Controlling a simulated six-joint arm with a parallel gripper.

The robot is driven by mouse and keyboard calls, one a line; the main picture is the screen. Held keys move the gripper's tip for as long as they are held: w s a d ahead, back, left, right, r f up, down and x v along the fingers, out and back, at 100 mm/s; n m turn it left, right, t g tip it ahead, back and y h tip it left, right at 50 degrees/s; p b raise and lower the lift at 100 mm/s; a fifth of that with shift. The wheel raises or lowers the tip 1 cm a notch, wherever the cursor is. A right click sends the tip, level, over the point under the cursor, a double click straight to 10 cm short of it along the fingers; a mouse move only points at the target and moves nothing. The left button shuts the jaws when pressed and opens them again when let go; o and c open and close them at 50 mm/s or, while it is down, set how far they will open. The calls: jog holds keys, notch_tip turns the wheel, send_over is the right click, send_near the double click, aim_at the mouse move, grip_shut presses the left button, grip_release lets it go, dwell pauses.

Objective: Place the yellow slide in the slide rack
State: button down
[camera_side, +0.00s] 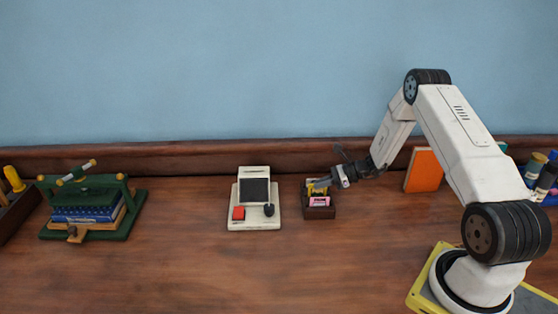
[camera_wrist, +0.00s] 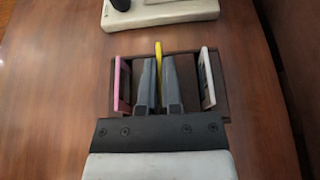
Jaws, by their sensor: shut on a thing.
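The slide rack (camera_side: 319,211) is a small dark brown box on the wooden table, right of the white device. It also shows in the wrist view (camera_wrist: 222,82). My gripper (camera_side: 322,184) is over the rack with its fingers pointing into it; in the wrist view the grey fingers (camera_wrist: 159,85) are close together with the yellow slide (camera_wrist: 159,58) between them. The slide stands upright in the middle of the rack's outline; whether it touches the bottom is hidden. A pink slide (camera_wrist: 122,84) stands at the left side and a white-framed slide (camera_wrist: 207,78) at the right side.
A white computer-like device (camera_side: 254,199) with a red button stands left of the rack. A green press (camera_side: 93,208) with blue books is at the far left. An orange book (camera_side: 424,170) leans behind my arm. The front of the table is clear.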

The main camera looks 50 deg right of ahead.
jog(key=shift+f, duration=0.7)
jog(key=shift+f, duration=0.1)
jog(key=c, duration=0.8)
grip_release()
jog(key=shift+s+d+r, duration=0.1)
jog(key=shift+r, duration=0.1)
jog(key=v, duration=1.1)
jog(key=shift+s+d, duration=0.2)
jog(key=shift+s, duration=0.05)
jog(key=shift+r, duration=0.2)
